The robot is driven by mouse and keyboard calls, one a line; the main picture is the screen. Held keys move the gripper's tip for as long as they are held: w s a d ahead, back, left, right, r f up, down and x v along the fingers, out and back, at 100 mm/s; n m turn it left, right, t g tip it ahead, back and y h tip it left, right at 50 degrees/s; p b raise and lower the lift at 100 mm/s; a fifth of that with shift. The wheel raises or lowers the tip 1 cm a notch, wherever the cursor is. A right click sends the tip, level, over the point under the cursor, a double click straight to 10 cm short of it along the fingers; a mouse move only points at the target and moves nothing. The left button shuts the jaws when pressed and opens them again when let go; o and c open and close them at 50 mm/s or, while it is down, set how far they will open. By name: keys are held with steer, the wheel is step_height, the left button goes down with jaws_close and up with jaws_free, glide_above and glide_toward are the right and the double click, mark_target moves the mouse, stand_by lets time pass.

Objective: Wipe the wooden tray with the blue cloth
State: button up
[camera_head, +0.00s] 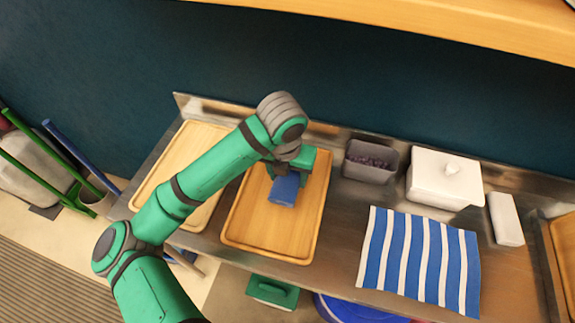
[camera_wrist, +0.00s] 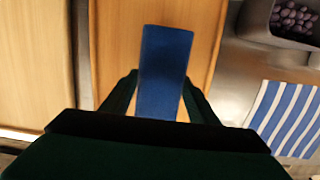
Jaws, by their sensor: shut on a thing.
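The wooden tray (camera_head: 258,228) lies on the steel counter near the middle of the head view. It also fills the middle of the wrist view (camera_wrist: 112,55). The blue cloth (camera_head: 284,190) is a folded, block-like piece over the tray's middle. It shows between the fingers in the wrist view (camera_wrist: 166,58). My gripper (camera_head: 286,172) is shut on the blue cloth; its two dark fingers flank it in the wrist view (camera_wrist: 160,98). I cannot tell whether the cloth touches the tray. My arm hides part of the tray's left and back side.
Another wooden tray (camera_head: 163,195) lies to the left. At right are a grey bin of dark beans (camera_head: 366,172), a white lidded box (camera_head: 440,190), a white block (camera_head: 506,220) and a blue-and-white striped cloth (camera_head: 418,262). A wooden shelf (camera_head: 430,25) hangs above.

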steer(key=shift+r, duration=2.05)
steer(key=shift+d, duration=0.1)
